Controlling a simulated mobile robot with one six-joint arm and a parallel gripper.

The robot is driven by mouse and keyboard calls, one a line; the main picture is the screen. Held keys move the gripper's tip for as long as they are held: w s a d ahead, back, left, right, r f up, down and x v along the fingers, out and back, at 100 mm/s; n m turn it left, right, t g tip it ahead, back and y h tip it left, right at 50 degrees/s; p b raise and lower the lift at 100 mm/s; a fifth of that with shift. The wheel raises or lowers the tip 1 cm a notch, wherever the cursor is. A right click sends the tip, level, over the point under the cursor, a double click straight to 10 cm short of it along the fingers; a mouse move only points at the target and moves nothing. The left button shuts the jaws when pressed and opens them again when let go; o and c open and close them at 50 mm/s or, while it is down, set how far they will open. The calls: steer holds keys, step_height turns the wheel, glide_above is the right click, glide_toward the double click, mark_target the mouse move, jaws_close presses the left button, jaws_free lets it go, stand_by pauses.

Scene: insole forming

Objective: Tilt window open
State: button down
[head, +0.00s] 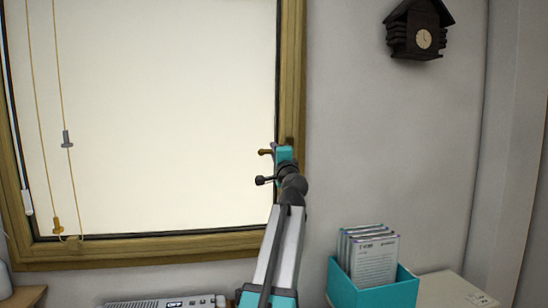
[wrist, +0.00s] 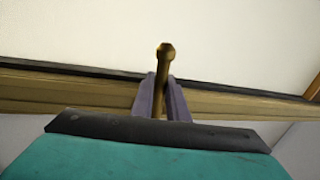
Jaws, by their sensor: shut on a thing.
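The window (head: 150,110) has a wooden frame (head: 293,60) and a bright pale pane, and it looks closed in the head view. Its brass handle (head: 265,152) sticks out to the left at the right side of the frame. My gripper (head: 283,152) is at the handle and hides most of it. In the wrist view the handle (wrist: 163,70) rises between the two purple fingers of my gripper (wrist: 162,100). The fingers are shut on it, with its knobbed end showing beyond them.
Blind cords (head: 62,135) hang at the left of the window. A teal box (head: 375,290) with upright cards stands at lower right, near my arm. A grey device (head: 165,301) lies below the window. A cuckoo clock (head: 418,32) hangs on the wall, which is otherwise bare.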

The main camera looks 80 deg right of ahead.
steer(key=v, duration=0.3)
steer(key=shift+s+a+b, duration=0.1)
steer(key=shift+s+b, duration=0.15)
steer(key=shift+b, duration=0.15)
steer(key=c, duration=1.7)
jaws_free()
steer(key=shift+w, duration=0.1)
steer(key=shift+b+v, duration=1.3)
steer(key=shift+v, duration=5.65)
steer(key=shift+f, duration=0.1)
